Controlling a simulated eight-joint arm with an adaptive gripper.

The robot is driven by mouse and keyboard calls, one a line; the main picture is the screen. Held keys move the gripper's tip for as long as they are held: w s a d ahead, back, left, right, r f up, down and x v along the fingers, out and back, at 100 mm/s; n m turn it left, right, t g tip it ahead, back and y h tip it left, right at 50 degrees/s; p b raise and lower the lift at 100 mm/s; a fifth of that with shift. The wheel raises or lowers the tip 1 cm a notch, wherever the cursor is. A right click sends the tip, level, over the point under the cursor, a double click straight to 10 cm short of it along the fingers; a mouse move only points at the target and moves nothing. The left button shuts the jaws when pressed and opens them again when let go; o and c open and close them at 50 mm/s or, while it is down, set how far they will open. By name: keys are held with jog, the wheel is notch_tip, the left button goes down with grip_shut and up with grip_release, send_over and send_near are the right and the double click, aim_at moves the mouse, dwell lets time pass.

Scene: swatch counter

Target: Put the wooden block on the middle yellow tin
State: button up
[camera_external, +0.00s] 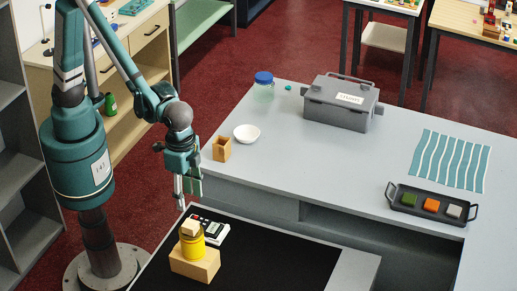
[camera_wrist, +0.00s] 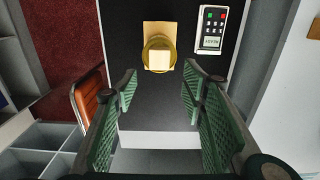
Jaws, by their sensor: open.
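One yellow tin (camera_external: 193,246) stands upright on a larger wooden base block (camera_external: 195,266) on the black surface in the front. A small pale wooden block (camera_external: 190,227) sits on top of the tin. In the wrist view the small block (camera_wrist: 159,60) shows within the round top of the tin (camera_wrist: 147,46), with the base block (camera_wrist: 159,28) under it. I see no other yellow tin. My gripper (camera_external: 187,203) is above the black surface, up and a little behind the block. In the wrist view my gripper (camera_wrist: 159,90) is open and empty, its fingers apart, with the block beyond the fingertips.
A keypad device (camera_external: 211,229) lies close beside the tin. On the grey counter are a small wooden box (camera_external: 222,150), a white bowl (camera_external: 247,133), a blue-lidded jar (camera_external: 264,88), a grey toolbox (camera_external: 341,104), a dark tray (camera_external: 431,207) and a striped cloth (camera_external: 449,160). The counter's middle is clear.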

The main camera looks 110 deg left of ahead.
jog(key=s+a+r+t, duration=0.5)
jog(key=s+a+r, duration=0.9)
jog(key=s+a, duration=0.4)
jog(key=s+a+t, duration=0.2)
jog(key=s+a, duration=0.5)
jog(key=s, duration=0.1)
jog(key=shift+f, duration=0.4)
